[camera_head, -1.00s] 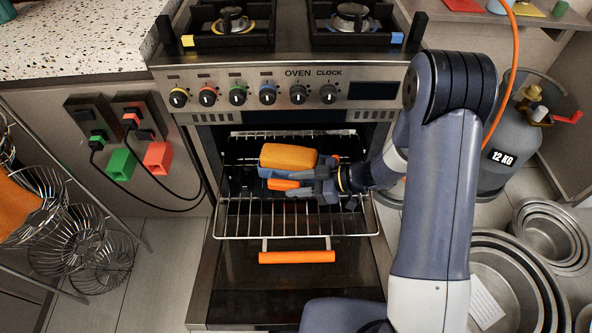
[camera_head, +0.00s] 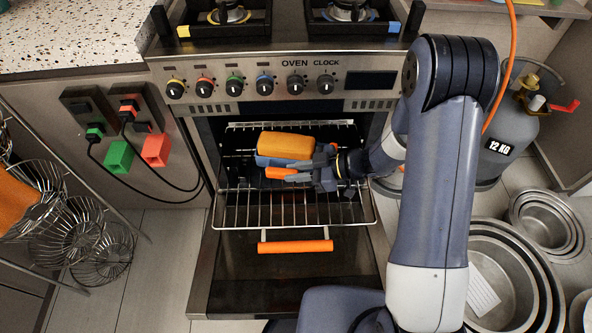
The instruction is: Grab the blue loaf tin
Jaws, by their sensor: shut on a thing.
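The blue loaf tin (camera_head: 266,160) shows as a narrow blue band under an orange-brown loaf (camera_head: 286,145) inside the open oven, above the wire rack (camera_head: 250,211). My gripper (camera_head: 280,173) reaches in from the right and is shut on the tin's near right side. One orange-tipped finger lies along the tin's front. The other finger is mostly hidden behind the loaf and tin. I cannot tell whether the tin touches the rack.
A grey gas cylinder (camera_head: 497,140) stands right of the oven. Nested metal pans (camera_head: 515,262) lie at lower right. Wire baskets (camera_head: 75,222) stand at left.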

